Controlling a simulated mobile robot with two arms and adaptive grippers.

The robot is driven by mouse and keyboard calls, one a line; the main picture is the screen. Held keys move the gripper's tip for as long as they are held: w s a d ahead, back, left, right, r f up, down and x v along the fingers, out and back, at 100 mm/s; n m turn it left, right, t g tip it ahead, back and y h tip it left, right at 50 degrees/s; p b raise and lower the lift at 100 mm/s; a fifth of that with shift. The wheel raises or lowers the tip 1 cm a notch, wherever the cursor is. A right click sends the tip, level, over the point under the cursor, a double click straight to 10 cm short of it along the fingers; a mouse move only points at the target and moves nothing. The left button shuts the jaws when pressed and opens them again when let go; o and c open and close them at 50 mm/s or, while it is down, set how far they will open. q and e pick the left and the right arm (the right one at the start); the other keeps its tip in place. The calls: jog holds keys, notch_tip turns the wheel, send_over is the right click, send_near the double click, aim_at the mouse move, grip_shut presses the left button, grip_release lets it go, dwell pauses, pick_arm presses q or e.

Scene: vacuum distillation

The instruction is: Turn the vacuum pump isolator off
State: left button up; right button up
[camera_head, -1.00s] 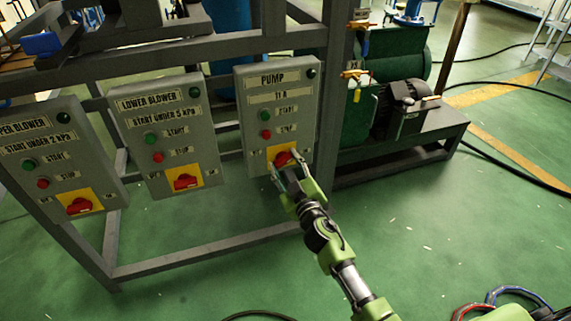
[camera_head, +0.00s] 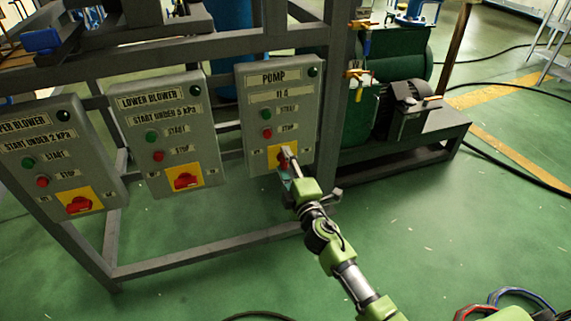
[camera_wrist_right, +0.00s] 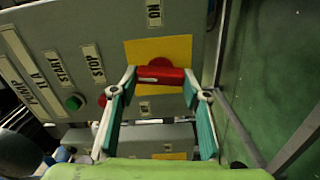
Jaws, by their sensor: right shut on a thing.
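The pump panel (camera_head: 252,105) is a grey box labelled PUMP, with green and red buttons and a yellow plate low on it. On that plate sits the red isolator knob (camera_wrist_right: 160,75). My right gripper (camera_wrist_right: 160,82) is shut on the knob, with one fingertip at each end of its red bar. In the wrist view the bar lies level, across the line between the labels above and below the plate. In the head view my right gripper (camera_head: 289,165) covers much of the knob. My left gripper is not in view.
The lower blower panel (camera_head: 205,135) and upper blower panel (camera_head: 95,150) hang to the left with similar red knobs. A grey frame (camera_head: 210,245) carries the panels. A green pump with a dark motor (camera_head: 408,108) stands at the right. Green floor lies open in front.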

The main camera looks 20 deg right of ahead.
jog(key=shift+f+n, duration=0.15)
jog(key=shift+n, duration=0.75)
jog(key=o, duration=1.1)
jog(key=s, duration=1.2)
jog(key=shift+d, duration=0.2)
